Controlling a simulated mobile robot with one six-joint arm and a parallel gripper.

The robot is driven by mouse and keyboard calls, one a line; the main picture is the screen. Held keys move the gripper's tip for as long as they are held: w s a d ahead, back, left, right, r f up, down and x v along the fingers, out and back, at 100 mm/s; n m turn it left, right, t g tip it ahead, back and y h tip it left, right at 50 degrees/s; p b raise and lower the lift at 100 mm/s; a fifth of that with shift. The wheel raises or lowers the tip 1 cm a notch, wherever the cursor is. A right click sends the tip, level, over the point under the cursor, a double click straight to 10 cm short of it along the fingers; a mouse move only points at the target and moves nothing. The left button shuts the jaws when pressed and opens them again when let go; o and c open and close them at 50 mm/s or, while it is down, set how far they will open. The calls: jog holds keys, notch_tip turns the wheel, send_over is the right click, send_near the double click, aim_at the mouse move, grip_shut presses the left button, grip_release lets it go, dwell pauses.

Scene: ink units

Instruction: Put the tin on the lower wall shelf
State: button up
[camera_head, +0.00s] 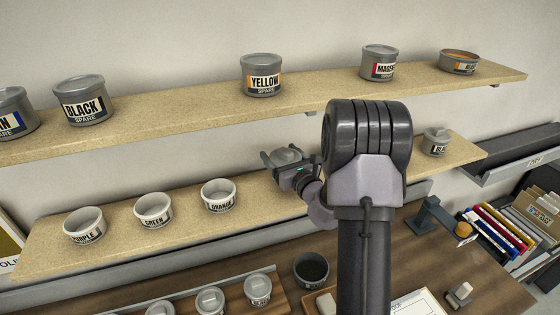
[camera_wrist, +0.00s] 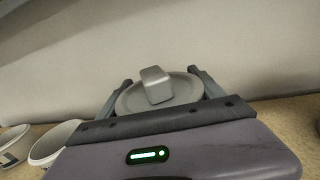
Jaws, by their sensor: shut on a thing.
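The grey tin (camera_head: 288,155), with a round lid and a block-shaped knob, is between the jaws of my gripper (camera_head: 283,159). The wrist view shows the tin's lid (camera_wrist: 180,97) from above, with a finger on each side, so my gripper (camera_wrist: 158,78) is shut on it. The tin looks upright. It is over or at the lower wall shelf (camera_head: 255,203), right of the white ORANGE cup (camera_head: 218,195). My gripper hides its base, so I cannot tell whether it touches the shelf.
White PURPLE (camera_head: 84,225) and GREEN (camera_head: 154,210) cups stand left on the lower shelf. A small lidded tin (camera_head: 435,142) stands at its right end. Below is a wooden worktop (camera_head: 390,268) with more tins.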

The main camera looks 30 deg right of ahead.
jog(key=f, duration=0.3)
jog(key=shift+w+d+f, duration=0.1)
jog(key=shift+w+f, duration=0.15)
jog(key=shift+f, duration=0.05)
jog(key=shift+s, duration=0.1)
jog(key=shift+f, duration=0.15)
jog(key=o, duration=2)
